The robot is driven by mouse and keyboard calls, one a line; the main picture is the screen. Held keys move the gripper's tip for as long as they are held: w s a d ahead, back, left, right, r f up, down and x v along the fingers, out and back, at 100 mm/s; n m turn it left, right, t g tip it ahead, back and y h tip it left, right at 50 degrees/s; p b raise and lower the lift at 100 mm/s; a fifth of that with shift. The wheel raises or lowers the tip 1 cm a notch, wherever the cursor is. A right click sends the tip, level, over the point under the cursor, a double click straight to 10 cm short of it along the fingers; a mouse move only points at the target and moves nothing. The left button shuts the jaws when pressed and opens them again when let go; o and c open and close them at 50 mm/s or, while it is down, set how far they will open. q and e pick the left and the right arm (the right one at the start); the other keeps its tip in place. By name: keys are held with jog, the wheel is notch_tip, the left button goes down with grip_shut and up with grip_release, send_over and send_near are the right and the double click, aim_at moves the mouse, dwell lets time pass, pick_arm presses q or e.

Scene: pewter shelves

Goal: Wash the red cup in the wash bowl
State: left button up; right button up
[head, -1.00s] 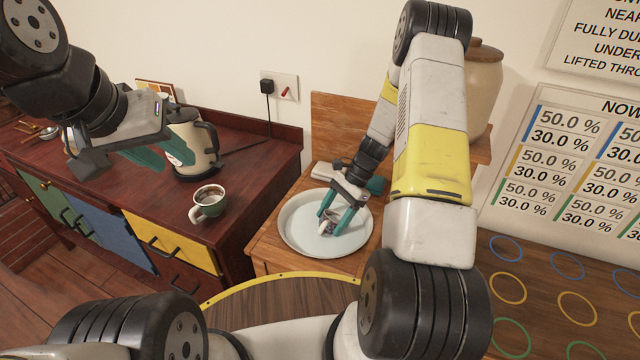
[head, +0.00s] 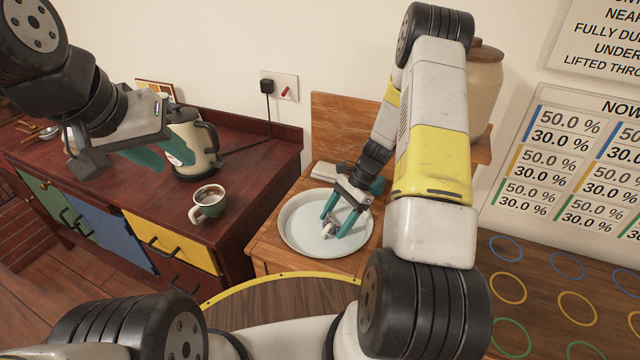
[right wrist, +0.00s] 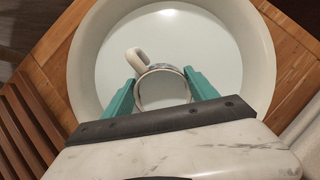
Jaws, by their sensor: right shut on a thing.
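The wash bowl (head: 290,240) is a wide, round, pale basin on a small wooden stand, with pale water inside. It also fills much of the right wrist view (right wrist: 83,75). My right gripper (head: 331,227) points down into the bowl, shut on a small cup (head: 328,232). In the right wrist view the cup (right wrist: 162,72) sits between the teal fingers (right wrist: 162,95), its pale handle towards the upper left. Its visible parts look whitish grey; I see no clear red. My left gripper (head: 125,157) is over the dark red counter; its jaw opening is unclear.
A large jar (head: 485,85) is behind my right arm. A round wooden table (head: 285,305) is in front.

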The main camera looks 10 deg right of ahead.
jog(key=shift+w+a, duration=0.5)
jog(key=shift+a, duration=0.25)
jog(key=shift+w+a, duration=0.5)
jog(key=shift+a, duration=0.25)
jog(key=shift+s+d, duration=0.75)
jog(key=shift+d, duration=0.25)
jog(key=shift+w+a, duration=0.8)
jog(key=shift+a, duration=0.3)
jog(key=shift+s+d, duration=0.5)
jog(key=shift+d, duration=0.25)
jog(key=shift+s+d, duration=0.45)
jog(key=shift+d, duration=0.35)
jog(key=shift+s+d, duration=0.5)
jog(key=shift+d, duration=0.25)
jog(key=shift+w+a, duration=0.45)
jog(key=shift+a, duration=0.25)
jog(key=shift+w+a, duration=0.5)
jog(key=shift+a, duration=0.25)
jog(key=shift+w+a, duration=0.45)
jog(key=shift+a, duration=0.25)
jog(key=shift+s+d, duration=0.75)
jog(key=shift+d, duration=0.25)
notch_tip(320, 180, up, 10)
